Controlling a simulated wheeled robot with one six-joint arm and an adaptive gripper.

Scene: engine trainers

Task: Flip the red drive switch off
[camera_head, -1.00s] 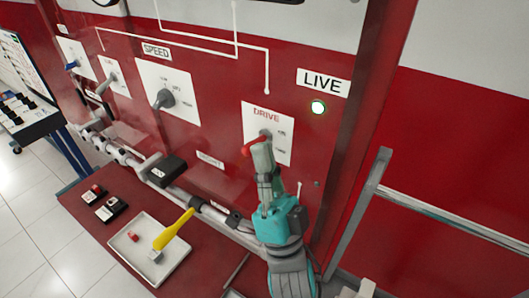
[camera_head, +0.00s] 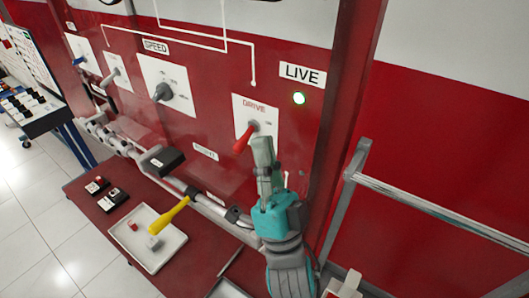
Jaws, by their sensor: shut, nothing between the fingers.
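The red drive switch handle (camera_head: 242,141) sits on the white DRIVE plate (camera_head: 269,108) on the red panel. Its lever points down and to the left from a grey pivot. My gripper (camera_head: 263,142) is shut and empty, pointing up in front of the plate's lower part. Its fingertips are just right of the red handle. I cannot tell whether they touch it. The gripper covers part of the plate's lower right. The round lamp (camera_head: 299,98) below the LIVE label (camera_head: 302,74) is lit pale green.
The SPEED plate (camera_head: 178,74) with a grey knob is to the left. A red bench below holds a white tray (camera_head: 172,258) with a yellow-handled tool (camera_head: 170,215). A black box (camera_head: 167,160) and a pipe run along the panel. A metal rail (camera_head: 440,208) stands right.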

